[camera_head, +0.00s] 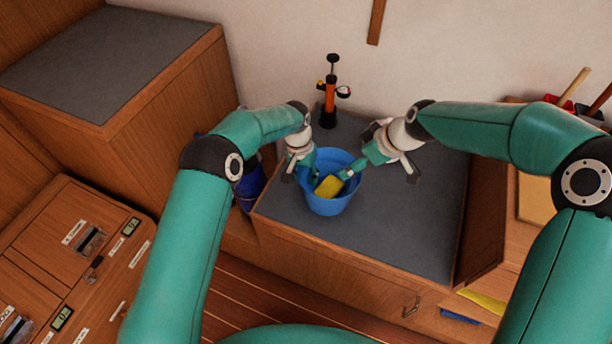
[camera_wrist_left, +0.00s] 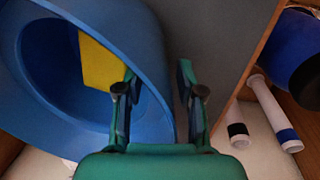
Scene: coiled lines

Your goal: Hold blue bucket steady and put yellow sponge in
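The blue bucket (camera_head: 333,205) stands upright on the grey counter top and fills the left of the left wrist view (camera_wrist_left: 150,100). The yellow sponge (camera_head: 328,186) sits tilted inside the bucket's mouth; it also shows in the left wrist view (camera_wrist_left: 98,66), partly behind a finger. My left gripper (camera_head: 306,171) is at the bucket's left rim. In the left wrist view its fingers (camera_wrist_left: 155,95) are apart, one over the bucket's inside and one outside. My right gripper (camera_head: 349,172) reaches over the right rim, its fingertips close beside the sponge. Whether they grip it is unclear.
An orange and black pump (camera_head: 329,95) stands behind the bucket by the wall. A dark blue container (camera_head: 249,187) is left of the counter, beside white tubes in the left wrist view (camera_wrist_left: 272,112). The grey counter (camera_head: 405,220) is clear to the right.

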